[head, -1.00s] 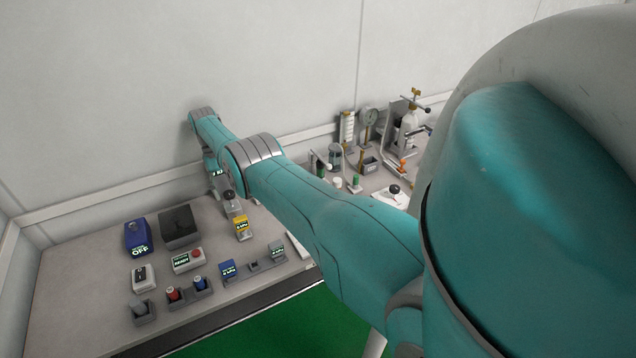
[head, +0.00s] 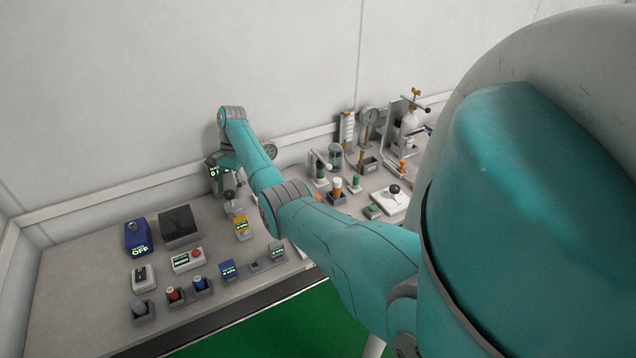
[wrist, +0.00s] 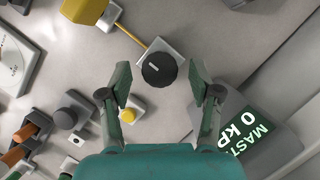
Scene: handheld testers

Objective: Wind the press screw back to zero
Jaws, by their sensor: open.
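A round black knob (wrist: 158,69) with a white mark on its top, apparently the press screw, sits on a pale block in the wrist view. A thin yellow line runs from the block to a yellow tester (wrist: 84,9). In the head view the knob (head: 230,194) stands behind the yellow tester (head: 242,228). My gripper (wrist: 160,84) is open, with one finger on each side of the knob in the picture and no visible contact. A master gauge (wrist: 245,138) beside it shows "MAST" and 0. My fingers cannot be made out in the head view.
A small yellow button (wrist: 128,113) lies near my left finger. A dark knob (wrist: 66,118) and orange-brown plugs (wrist: 20,143) are at lower left. In the head view, a blue box (head: 137,238) and a black-topped box (head: 179,226) stand left. Bare bench lies at far left.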

